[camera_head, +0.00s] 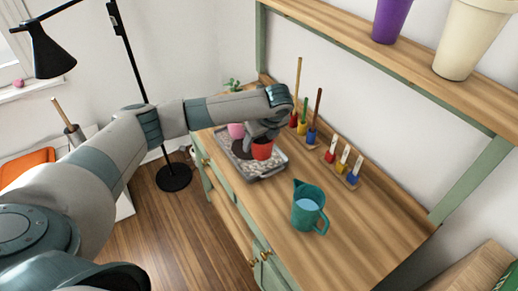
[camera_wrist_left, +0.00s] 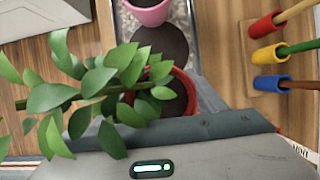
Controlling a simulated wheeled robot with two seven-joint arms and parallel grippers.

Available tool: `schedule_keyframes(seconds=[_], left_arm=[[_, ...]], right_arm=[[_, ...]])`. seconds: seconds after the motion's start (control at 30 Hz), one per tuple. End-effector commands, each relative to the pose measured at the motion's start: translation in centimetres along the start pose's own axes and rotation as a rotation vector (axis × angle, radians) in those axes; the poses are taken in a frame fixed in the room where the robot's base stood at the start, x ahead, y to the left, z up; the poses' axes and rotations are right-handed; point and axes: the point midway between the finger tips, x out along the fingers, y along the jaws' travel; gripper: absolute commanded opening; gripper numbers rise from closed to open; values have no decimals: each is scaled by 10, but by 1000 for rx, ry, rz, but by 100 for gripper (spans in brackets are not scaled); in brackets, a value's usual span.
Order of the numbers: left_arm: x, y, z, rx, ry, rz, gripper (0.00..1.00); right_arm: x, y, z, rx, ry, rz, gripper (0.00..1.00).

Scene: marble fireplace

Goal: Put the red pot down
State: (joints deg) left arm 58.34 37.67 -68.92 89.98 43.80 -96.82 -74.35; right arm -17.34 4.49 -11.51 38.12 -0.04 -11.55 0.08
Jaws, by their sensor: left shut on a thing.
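The red pot (camera_head: 262,151) is under my left gripper (camera_head: 264,131) in the head view, over the right part of a grey pebble tray (camera_head: 268,175). I cannot tell whether its base touches the tray. In the left wrist view the red pot (camera_wrist_left: 190,80) is upright, with dark soil inside. Its near side is hidden by my gripper body. Green leaves (camera_wrist_left: 100,85) cover its left part; I cannot clearly see where their stem is rooted. My left gripper is shut on the pot; its fingertips are mostly hidden. My right gripper is not in view.
A pink pot (camera_head: 236,130) and a dark round disc (camera_head: 241,150) are in the tray. A teal jug (camera_head: 308,207) stands on the wooden top at the front. Tools in coloured holders (camera_head: 312,135) line the back. A shelf (camera_head: 350,35) runs above.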

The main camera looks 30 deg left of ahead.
Motion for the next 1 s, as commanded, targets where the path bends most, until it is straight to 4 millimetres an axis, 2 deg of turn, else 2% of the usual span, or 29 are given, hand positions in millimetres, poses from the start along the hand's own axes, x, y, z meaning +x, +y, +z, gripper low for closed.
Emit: schedule_keyframes(seconds=[0.2,0.4,0.5,0.83,0.87,0.9,0.93,1.0], left_arm=[[11,0,-5,0,0,2,31],[31,0,-13,0,0,1,31],[36,0,-15,0,-1,0,31],[38,0,-16,0,0,0,31],[38,0,-16,0,0,0,69],[38,0,-16,0,0,0,78],[38,0,-16,0,0,0,83],[38,0,-16,0,0,0,83]], right_arm=[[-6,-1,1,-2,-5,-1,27],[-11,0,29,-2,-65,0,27],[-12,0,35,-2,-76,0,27],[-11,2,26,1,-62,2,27],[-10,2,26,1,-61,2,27],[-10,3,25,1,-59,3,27],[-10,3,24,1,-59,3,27],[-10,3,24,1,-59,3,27]])
